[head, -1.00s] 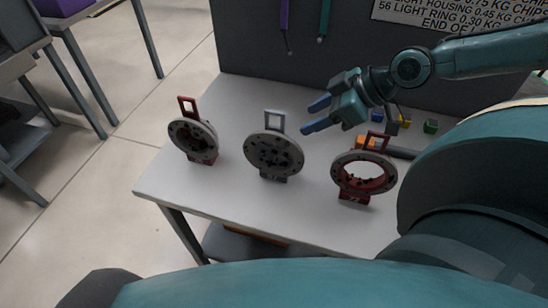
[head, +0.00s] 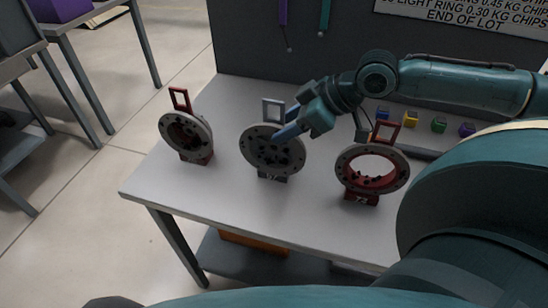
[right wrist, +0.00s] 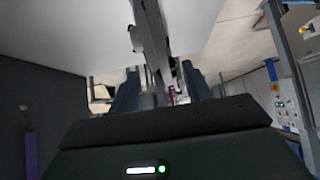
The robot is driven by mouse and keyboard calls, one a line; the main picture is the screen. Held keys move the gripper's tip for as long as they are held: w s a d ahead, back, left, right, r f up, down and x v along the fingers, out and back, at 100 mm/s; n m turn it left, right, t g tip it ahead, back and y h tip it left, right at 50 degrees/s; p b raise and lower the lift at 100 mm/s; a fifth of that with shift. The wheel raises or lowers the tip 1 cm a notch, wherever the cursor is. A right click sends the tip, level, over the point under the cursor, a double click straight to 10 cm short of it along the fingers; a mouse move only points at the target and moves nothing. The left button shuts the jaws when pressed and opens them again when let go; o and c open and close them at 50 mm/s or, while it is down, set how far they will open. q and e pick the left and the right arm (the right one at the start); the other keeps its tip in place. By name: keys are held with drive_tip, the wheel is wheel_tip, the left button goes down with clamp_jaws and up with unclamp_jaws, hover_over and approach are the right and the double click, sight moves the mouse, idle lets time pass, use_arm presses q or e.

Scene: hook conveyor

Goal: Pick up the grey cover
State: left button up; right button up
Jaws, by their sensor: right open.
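The grey cover (head: 258,152), a round dark-faced disc with a grey square handle on top, stands upright in the middle of the white table. My right gripper (head: 286,122) is open at the cover's upper right edge, just right of the handle, with one blue finger in front of the disc. In the right wrist view, a grey edge-on piece (right wrist: 150,40), probably the cover, runs between the two fingers (right wrist: 160,92). Whether the fingers touch it I cannot tell. My left gripper is not in view.
A red-handled ring (head: 200,142) stands on the left of the table (head: 230,195), and another red-handled ring (head: 345,172) stands on the right. Small coloured blocks (head: 438,125) lie at the back right. A dark panel (head: 260,50) rises behind the table.

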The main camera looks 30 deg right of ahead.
drive_tip(key=shift+x, duration=1.25)
drive_tip(key=shift+c, duration=0.4)
clamp_jaws()
drive_tip(key=shift+r, duration=0.1)
